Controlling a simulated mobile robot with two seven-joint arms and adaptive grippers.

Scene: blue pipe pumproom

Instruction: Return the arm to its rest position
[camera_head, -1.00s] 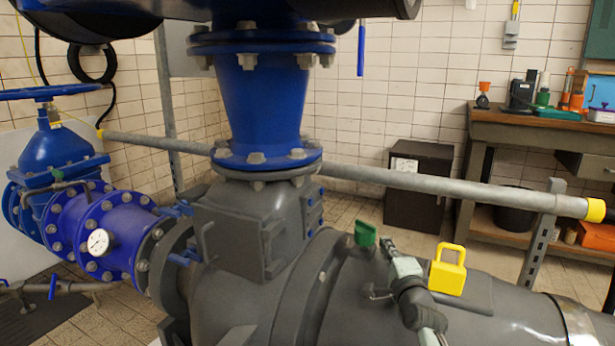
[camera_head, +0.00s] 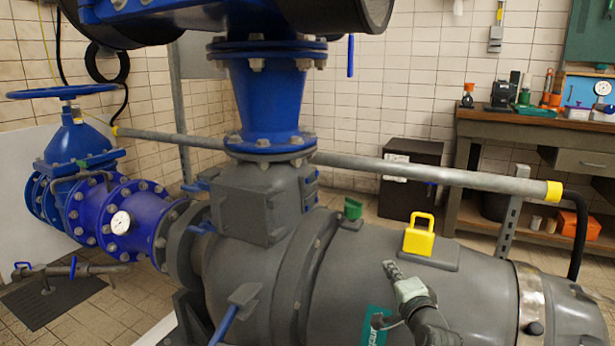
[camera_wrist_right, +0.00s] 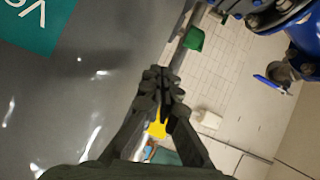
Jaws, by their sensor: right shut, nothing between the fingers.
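My right gripper (camera_head: 390,270) is shut and empty. It is over the large grey pump body (camera_head: 260,260), in front of the yellow padlock-shaped piece (camera_head: 418,238) and the green handle (camera_head: 352,208), apart from both. In the right wrist view, its fingers (camera_wrist_right: 163,78) meet at the tips with nothing between them. The green piece (camera_wrist_right: 194,39) shows just beyond the fingertips, and the yellow piece (camera_wrist_right: 157,124) is partly hidden behind the fingers. My left gripper is not in view.
A grey rail with a yellow end (camera_head: 554,192) runs behind the pump. A blue lever (camera_head: 223,325) sticks out at the front. A teal label (camera_head: 375,325) is on the pump body beside my right arm. A workbench (camera_head: 520,130) stands at the back right.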

